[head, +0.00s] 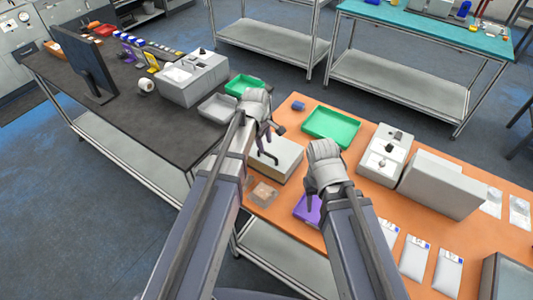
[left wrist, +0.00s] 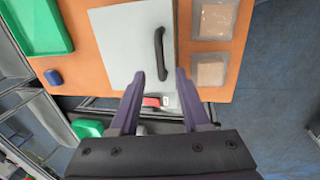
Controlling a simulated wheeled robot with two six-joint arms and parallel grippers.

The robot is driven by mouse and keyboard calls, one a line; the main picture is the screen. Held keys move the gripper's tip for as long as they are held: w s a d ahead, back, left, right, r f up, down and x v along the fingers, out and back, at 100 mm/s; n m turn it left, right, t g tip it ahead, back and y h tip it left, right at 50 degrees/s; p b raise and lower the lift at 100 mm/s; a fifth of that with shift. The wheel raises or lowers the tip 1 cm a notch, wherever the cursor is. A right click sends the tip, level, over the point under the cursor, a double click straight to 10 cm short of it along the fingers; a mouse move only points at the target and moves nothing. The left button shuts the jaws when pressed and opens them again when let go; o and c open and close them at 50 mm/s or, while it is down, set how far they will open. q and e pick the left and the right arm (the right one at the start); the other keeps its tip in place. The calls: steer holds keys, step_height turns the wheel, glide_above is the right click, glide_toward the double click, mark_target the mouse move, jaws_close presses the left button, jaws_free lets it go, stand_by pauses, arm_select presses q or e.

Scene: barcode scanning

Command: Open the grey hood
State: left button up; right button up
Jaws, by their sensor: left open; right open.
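The grey hood (head: 284,160) is a pale box lid on the orange table, partly hidden behind my left arm. In the left wrist view the hood (left wrist: 120,60) lies flat and looks closed, with a dark curved handle (left wrist: 160,55) near one edge. My left gripper (head: 268,140) is over the hood. In the left wrist view my left gripper (left wrist: 160,78) is open and empty, with its fingertips near one end of the handle; I cannot tell whether they touch it. My right gripper (head: 312,195) is above the table by a purple tray (head: 308,209), its fingers mostly hidden.
Clear packets (head: 263,193) lie beside the hood. A green tray (head: 331,128) and a small blue block (head: 298,106) are behind it. A grey-white machine (head: 384,153) and a large box (head: 440,185) stand to the right. White packets (head: 415,257) lie at front right.

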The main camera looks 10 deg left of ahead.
mark_target(266, 154)
arm_select(q)
steer(key=f+b, duration=0.3)
steer(key=w+f+b, duration=0.1)
steer(key=f, duration=0.1)
steer(key=shift+d+f+b, duration=0.2)
steer(key=shift+f+b, duration=0.05)
steer(key=shift+b, duration=0.05)
jaws_close()
stand_by(1.2)
